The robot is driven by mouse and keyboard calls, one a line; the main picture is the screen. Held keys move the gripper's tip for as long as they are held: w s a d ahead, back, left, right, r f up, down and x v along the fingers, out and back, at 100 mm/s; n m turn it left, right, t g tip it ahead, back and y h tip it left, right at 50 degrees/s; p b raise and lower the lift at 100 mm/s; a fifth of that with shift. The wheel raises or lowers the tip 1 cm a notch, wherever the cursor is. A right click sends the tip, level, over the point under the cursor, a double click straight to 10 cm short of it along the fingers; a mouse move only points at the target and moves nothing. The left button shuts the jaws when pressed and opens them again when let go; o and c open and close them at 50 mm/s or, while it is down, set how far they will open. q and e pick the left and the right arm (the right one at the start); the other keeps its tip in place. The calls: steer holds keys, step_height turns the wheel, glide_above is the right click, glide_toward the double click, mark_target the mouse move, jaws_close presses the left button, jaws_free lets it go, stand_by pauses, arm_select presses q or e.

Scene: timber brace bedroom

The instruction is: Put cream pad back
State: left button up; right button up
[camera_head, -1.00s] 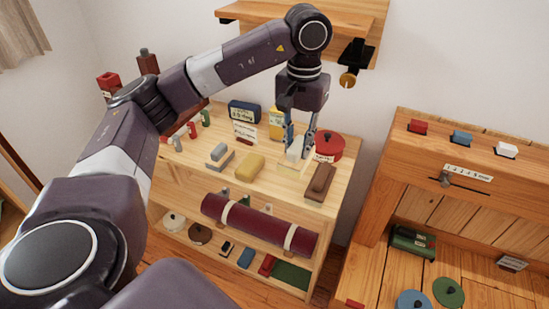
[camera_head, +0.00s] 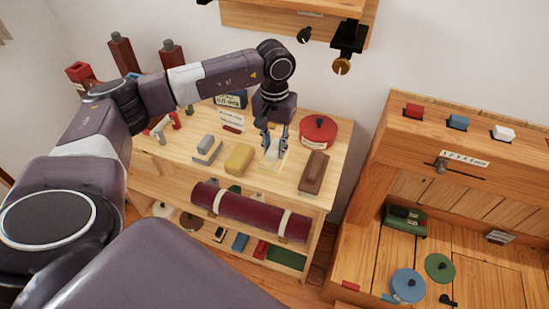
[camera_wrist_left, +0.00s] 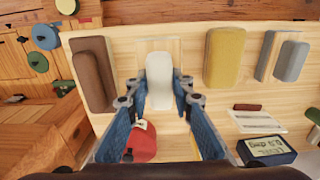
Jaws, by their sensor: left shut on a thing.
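The cream pad (camera_head: 272,154) is a small pale block at the top of the wooden shelf unit (camera_head: 325,192). My left gripper (camera_head: 274,140) points down from above and is shut on it. In the left wrist view the cream pad (camera_wrist_left: 159,76) sits between the two fingertips (camera_wrist_left: 160,99), over a pale rectangular patch (camera_wrist_left: 171,46) on the wood. I cannot tell whether its underside touches the wood. My right gripper is not in view.
A yellow block (camera_head: 240,159), a brown block (camera_head: 314,172) and a red round tin (camera_head: 318,131) stand close around the pad. A grey block (camera_head: 206,150) is further left. A wooden desk (camera_head: 470,150) stands at the right.

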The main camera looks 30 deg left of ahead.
mark_target(275, 161)
arm_select(q)
steer(key=shift+f, duration=0.75)
step_height(275, 161, down, 4)
steer(key=shift+f+p, duration=0.15)
steer(key=shift+p, duration=0.25)
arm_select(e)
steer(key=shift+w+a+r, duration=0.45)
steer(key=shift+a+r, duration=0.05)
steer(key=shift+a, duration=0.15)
arm_select(q)
steer(key=shift+f, duration=0.1)
steer(key=o, duration=1)
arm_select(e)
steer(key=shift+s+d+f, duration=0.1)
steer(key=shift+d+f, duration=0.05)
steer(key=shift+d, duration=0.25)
